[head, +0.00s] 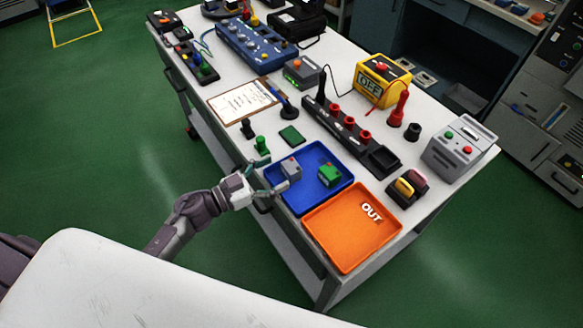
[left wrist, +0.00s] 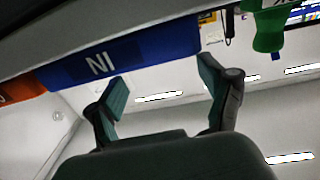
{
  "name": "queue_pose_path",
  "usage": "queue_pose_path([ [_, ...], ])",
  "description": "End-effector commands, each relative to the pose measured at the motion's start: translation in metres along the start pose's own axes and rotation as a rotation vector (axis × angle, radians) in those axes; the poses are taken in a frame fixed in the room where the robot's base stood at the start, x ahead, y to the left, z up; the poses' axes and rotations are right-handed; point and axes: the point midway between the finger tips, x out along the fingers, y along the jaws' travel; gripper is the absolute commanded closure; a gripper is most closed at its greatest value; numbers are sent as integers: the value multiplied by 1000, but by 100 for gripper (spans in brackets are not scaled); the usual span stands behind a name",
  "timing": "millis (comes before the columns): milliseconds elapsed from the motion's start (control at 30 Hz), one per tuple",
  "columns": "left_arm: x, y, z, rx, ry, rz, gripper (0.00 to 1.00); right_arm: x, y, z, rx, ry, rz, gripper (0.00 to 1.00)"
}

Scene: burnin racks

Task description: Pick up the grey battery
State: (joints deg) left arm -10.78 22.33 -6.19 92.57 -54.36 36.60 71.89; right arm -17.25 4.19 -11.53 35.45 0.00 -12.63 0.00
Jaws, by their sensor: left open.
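The grey battery (head: 291,168), a small block with a red spot on top, stands in the blue tray (head: 321,206) near its left side. A green battery (head: 330,175) stands to its right in the same tray. My left gripper (head: 272,176) is open and empty at the tray's left edge, with its fingers just left of the grey battery. In the left wrist view its two fingers (left wrist: 163,84) are spread apart before the tray's lettered outer wall (left wrist: 125,55). The grey battery is not visible in that view. My right gripper is not in view.
An orange OUT tray (head: 345,255) adjoins the blue tray. A black strip with red knobs (head: 350,135) lies behind the tray. The white table's front edge runs under my left arm.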

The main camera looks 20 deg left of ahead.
Motion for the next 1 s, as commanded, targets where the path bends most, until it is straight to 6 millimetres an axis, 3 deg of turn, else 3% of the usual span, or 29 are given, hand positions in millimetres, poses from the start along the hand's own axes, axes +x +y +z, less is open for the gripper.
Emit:
queue_pose_path([
  [400,50,-1,5,-1,1,-2,19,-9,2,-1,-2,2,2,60],
  [700,53,-1,6,0,-1,-1,20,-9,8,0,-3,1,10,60],
  [1000,53,-1,6,0,-1,-1,70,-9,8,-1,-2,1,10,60],
])
